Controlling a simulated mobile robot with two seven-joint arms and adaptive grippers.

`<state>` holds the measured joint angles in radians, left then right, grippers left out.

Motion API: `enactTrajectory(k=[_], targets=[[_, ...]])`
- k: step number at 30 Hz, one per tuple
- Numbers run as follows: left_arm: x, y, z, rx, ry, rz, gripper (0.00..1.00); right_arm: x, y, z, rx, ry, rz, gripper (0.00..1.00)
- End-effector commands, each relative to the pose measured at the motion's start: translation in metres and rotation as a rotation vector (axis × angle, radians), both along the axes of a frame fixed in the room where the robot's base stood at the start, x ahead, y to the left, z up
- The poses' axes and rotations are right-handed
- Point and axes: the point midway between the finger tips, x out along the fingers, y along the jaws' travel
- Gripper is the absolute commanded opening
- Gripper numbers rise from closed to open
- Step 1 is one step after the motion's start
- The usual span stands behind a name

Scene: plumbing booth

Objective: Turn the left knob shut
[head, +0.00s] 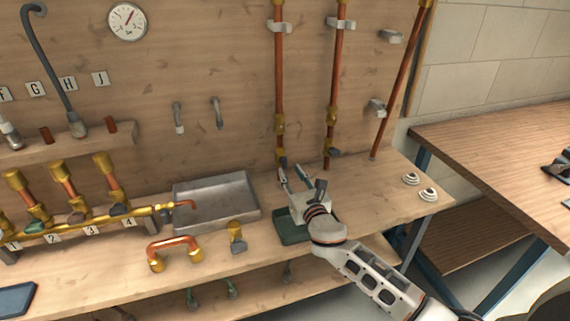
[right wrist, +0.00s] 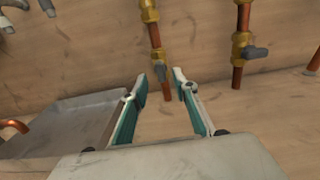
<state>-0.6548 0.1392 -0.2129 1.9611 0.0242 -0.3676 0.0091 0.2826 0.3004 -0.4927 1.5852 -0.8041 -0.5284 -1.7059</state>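Two upright copper pipes with brass valves stand against the wooden back panel. The left pipe's valve has a small grey knob (right wrist: 160,71), which shows between and beyond my fingertips in the right wrist view. In the head view, the left pipe's brass valve (head: 280,123) is above my gripper, and its knob is partly hidden by the fingers. The right pipe's grey knob (right wrist: 257,52) is to the right of my fingers. My right gripper (head: 292,174) is open and empty, pointing at the left valve; its spread fingers also show in the right wrist view (right wrist: 160,86). My left gripper is out of view.
A grey metal tray (head: 216,217) lies left of my right gripper, with a bent copper pipe (head: 173,245) in front. A valve manifold (head: 80,223) stands at left. The bench right of the pipes is mostly clear.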

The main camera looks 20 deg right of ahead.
Motion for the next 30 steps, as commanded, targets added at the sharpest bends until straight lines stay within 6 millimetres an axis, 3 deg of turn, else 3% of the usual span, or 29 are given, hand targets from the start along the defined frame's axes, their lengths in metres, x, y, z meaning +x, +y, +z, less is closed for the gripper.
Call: enactTrajectory(k=[9, 21, 24, 30], targets=[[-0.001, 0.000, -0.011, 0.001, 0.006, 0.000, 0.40, 0.044, 0.001, -0.001, 0.002, 0.000, -0.002, 0.28], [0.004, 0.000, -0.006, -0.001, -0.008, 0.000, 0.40, 0.052, 0.002, 0.000, 0.002, 0.000, -0.001, 0.28], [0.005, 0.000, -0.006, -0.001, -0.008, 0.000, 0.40, 0.052, 0.002, 0.000, 0.002, 0.000, -0.001, 0.03], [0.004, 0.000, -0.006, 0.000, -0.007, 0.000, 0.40, 0.052, 0.002, 0.000, 0.003, 0.000, -0.001, 0.00]])
